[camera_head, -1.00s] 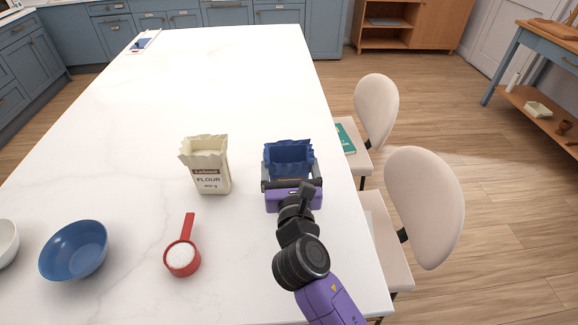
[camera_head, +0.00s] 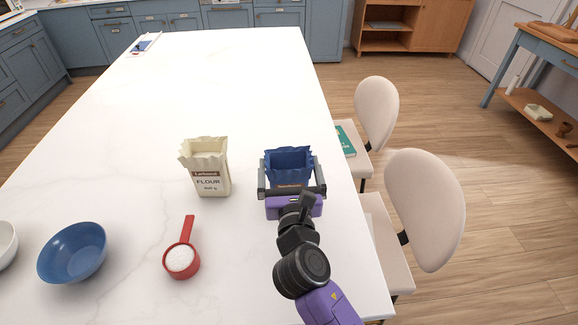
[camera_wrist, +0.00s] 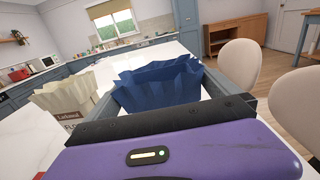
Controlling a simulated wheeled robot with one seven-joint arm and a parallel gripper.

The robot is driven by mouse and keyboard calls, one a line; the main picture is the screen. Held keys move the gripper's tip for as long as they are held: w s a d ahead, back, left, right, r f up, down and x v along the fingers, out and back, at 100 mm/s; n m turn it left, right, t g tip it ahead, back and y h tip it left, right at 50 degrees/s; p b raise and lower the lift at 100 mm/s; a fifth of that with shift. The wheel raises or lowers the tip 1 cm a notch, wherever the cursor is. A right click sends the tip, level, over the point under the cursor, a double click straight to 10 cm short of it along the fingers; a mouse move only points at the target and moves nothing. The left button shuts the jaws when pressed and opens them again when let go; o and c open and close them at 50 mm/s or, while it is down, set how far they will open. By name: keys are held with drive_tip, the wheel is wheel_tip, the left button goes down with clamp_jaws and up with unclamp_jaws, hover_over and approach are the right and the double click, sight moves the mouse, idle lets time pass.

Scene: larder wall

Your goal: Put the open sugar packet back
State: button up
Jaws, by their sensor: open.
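The open blue packet (camera_head: 289,166) stands upright on the white table near its right edge, its crumpled top open. Most of its printed front is hidden behind my gripper, so I cannot read its label. My gripper (camera_head: 290,178) is open, with one finger on each side of the packet. In the wrist view the blue packet (camera_wrist: 160,84) rises between the fingers, just beyond the dark palm bar. A small gap seems to show beside it, and I cannot tell whether either finger touches it.
An open flour packet (camera_head: 206,166) stands to the left of the blue packet. A red scoop of white powder (camera_head: 180,259) and a blue bowl (camera_head: 73,252) lie nearer. Two pale chairs (camera_head: 425,205) stand by the right edge. The far table top (camera_head: 215,80) is mostly clear.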

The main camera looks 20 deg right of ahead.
drive_tip(key=b+v, duration=0.1)
drive_tip(key=v, duration=1)
drive_tip(key=shift+s+b, duration=0.2)
drive_tip(key=shift+b, duration=0.1)
drive_tip(key=a+m+t+y, duration=0.1)
drive_tip(key=a+m+y, duration=0.3)
drive_tip(key=a+m, duration=0.15)
drive_tip(key=s+f+m+y, duration=0.3)
drive_tip(key=s+m+y, duration=0.2)
drive_tip(key=s+m, duration=0.5)
drive_tip(key=s+d+f+m+g+h, duration=0.1)
drive_tip(key=s+d+m, duration=0.3)
drive_tip(key=s+m, duration=0.4)
drive_tip(key=s+d+f+m+g+h, duration=0.1)
drive_tip(key=s+d+m+g+h, duration=0.1)
drive_tip(key=s+d+m, duration=0.3)
drive_tip(key=s+m, duration=0.4)
drive_tip(key=s, duration=0.4)
drive_tip(key=shift+s+d+f, duration=0.15)
drive_tip(key=shift+s+d, duration=0.05)
drive_tip(key=shift+s, duration=0.2)
